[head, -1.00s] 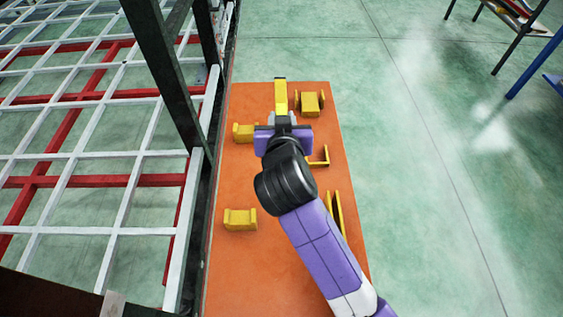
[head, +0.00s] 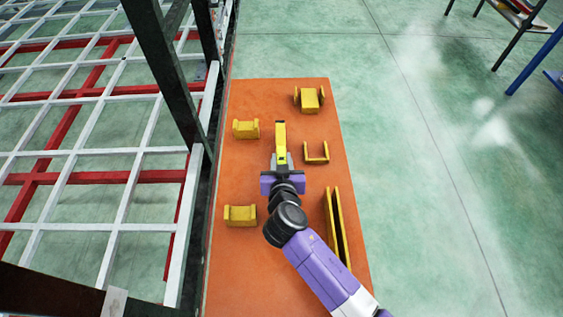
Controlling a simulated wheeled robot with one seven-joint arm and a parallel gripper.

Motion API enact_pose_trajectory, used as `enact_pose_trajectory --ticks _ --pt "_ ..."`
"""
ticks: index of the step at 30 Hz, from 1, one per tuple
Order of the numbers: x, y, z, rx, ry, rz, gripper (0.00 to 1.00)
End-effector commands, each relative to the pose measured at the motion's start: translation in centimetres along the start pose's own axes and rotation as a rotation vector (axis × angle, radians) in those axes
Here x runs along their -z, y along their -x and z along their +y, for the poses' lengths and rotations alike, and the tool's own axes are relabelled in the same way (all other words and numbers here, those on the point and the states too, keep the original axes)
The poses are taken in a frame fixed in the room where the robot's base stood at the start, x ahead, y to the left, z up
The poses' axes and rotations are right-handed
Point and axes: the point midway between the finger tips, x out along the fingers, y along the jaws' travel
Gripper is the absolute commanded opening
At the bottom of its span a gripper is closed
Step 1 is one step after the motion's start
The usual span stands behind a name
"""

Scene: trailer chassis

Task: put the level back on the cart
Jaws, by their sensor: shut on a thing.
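The level (head: 280,138) is a yellow bar with a dark end, seen in the head view. My gripper (head: 281,160) is shut on its near end, and the level points away from me, over the middle of the cart. The cart (head: 285,270) has a flat orange top. I cannot tell how high the level is above the top. The fingertips partly hide the level's near end.
Yellow holders stand on the cart: one at the far right (head: 310,98), two along the left (head: 246,128) (head: 240,216), a small U-shaped one (head: 316,157) and a long slotted one (head: 336,222). A dark post (head: 168,80) and white-and-red grid (head: 85,150) border the left.

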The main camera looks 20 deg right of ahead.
Motion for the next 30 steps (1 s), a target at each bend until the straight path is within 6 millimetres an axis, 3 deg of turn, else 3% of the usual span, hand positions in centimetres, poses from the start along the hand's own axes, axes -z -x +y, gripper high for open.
enact_pose_trajectory --ticks 3,15,16,19,30 --pt "-0.94 -0.42 -0.08 0.002 0.0 0.001 0.0" --pt "-1.37 -0.62 -0.05 0.001 -0.002 0.002 0.0" --pt "-1.43 -0.61 -0.02 0.001 -0.001 0.001 0.29" --pt "-1.35 -0.57 -0.01 0.001 -0.001 0.0 0.49" --pt "-1.14 -0.48 -0.01 0.001 -0.001 0.0 0.49"
